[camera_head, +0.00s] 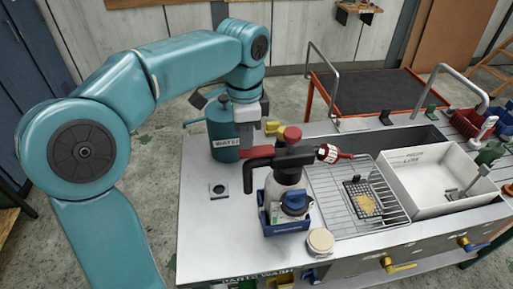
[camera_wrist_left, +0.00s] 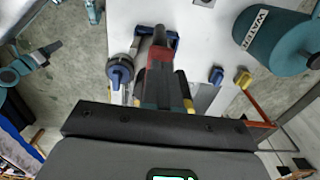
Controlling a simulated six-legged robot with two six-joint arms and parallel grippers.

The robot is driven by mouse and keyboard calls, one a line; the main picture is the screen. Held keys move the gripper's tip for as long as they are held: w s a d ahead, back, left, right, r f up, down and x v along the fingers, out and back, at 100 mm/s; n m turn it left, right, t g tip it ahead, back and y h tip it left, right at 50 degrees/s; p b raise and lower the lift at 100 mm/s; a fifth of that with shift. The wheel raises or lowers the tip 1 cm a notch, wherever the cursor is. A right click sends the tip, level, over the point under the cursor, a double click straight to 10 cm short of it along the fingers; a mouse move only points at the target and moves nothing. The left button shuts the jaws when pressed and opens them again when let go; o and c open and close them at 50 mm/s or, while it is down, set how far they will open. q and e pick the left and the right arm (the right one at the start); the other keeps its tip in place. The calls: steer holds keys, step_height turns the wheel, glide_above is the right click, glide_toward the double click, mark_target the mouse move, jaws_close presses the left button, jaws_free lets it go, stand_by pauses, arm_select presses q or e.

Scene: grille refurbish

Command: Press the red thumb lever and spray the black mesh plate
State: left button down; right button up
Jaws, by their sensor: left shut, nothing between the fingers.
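The spray bottle (camera_head: 288,175) stands upright in a blue holder (camera_head: 284,225) on the bench. It has a black head with a red cap. Its red thumb lever (camera_head: 257,153) sticks out to the left, and its red-tipped nozzle (camera_head: 332,153) points right. The black mesh plate (camera_head: 354,187) lies on the wire rack, with a yellowish patch on it. My left gripper (camera_head: 250,138) is shut and empty, pointing down just behind and above the lever. I cannot tell whether it touches the lever. In the left wrist view the red part of the sprayer (camera_wrist_left: 158,53) shows beyond the fingers.
A teal water can (camera_head: 222,143) stands close to the left gripper. The wire rack (camera_head: 325,215) and a white tray (camera_head: 440,208) are to the right. The bench's left front is clear.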

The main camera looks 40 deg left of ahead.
arm_select(q)
steer(key=shift+f, duration=0.1)
steer(key=shift+f+b, duration=1)
steer(key=shift+f, duration=0.25)
stand_by(0.3)
step_height(320, 180, up, 8)
steer(key=p, duration=0.6)
steer(key=shift+r+p, duration=0.1)
steer(key=shift+p, duration=0.25)
steer(key=shift+s, duration=0.1)
